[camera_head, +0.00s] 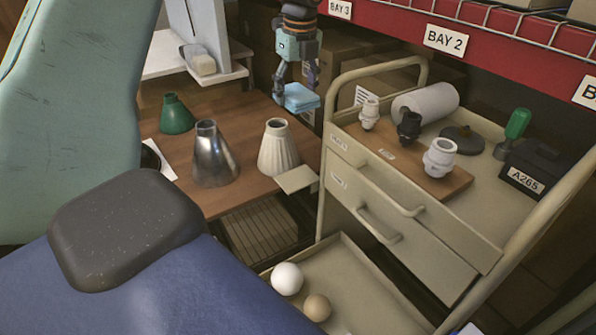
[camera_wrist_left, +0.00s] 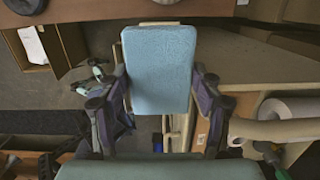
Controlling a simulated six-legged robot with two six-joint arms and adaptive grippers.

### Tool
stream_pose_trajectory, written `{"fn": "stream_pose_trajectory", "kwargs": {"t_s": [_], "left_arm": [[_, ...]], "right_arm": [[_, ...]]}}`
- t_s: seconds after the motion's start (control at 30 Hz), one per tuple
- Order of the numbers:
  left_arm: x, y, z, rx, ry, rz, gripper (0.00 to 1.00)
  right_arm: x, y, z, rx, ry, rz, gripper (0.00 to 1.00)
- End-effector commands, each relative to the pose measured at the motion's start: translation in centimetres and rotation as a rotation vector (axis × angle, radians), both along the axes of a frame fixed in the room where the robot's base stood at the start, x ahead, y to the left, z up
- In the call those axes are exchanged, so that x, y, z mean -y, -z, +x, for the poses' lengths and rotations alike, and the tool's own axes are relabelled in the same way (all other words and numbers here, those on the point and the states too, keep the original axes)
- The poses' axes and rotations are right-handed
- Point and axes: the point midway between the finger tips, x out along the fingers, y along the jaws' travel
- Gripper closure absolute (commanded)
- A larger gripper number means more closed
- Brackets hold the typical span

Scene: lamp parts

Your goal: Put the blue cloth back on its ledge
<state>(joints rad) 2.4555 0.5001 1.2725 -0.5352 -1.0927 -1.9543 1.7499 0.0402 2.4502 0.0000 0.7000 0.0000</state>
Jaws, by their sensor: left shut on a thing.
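The blue cloth (camera_head: 300,97) is a folded light-blue pad. My left gripper (camera_head: 297,84) is shut on it and holds it up near the cart's back left post. In the left wrist view the cloth (camera_wrist_left: 160,70) sits between the two dark fingers. A small bare beige ledge (camera_head: 297,178) sticks out at the cart's left side, below the cloth in the picture. A white shelf (camera_head: 233,74) at the back left holds a pale block (camera_head: 200,62). I cannot tell from the pictures which ledge is the cloth's. My right gripper is not in view.
The wooden table (camera_head: 235,118) bears a green cone (camera_head: 176,114), a metal cone (camera_head: 213,160) and a ribbed cream shade (camera_head: 279,148). The cart top (camera_head: 483,172) holds lamp sockets, a white roll (camera_head: 426,103) and a black box (camera_head: 541,165). The cart's tube handle (camera_head: 375,66) rises nearby.

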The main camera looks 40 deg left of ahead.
Motion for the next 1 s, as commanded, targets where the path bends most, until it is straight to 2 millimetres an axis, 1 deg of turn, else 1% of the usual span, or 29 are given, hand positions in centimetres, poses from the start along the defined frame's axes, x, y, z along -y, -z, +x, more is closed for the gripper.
{"fn": "stream_pose_trajectory", "kwargs": {"t_s": [0.03, 0.1, 0.6, 0.7, 0.8, 1.0], "left_arm": [[0.0, 1.5, -0.1, -0.004, 0.0, -0.002, 0.69], [0.1, 3.1, -0.1, -0.002, -0.001, -0.001, 0.69], [0.0, 14.6, 0.2, -0.004, 0.004, 0.0, 0.69], [0.0, 16.6, 0.3, -0.002, 0.004, 0.002, 0.69], [0.0, 17.9, 0.3, 0.0, 0.003, 0.001, 0.69], [0.0, 19.0, 0.3, 0.002, 0.003, 0.001, 0.69]], "right_arm": [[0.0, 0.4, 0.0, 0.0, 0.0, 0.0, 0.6], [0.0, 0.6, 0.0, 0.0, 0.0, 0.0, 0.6], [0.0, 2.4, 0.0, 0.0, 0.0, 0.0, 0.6], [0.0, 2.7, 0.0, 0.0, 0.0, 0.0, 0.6], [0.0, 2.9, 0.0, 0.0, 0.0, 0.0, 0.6], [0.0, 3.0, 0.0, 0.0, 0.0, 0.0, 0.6]]}}
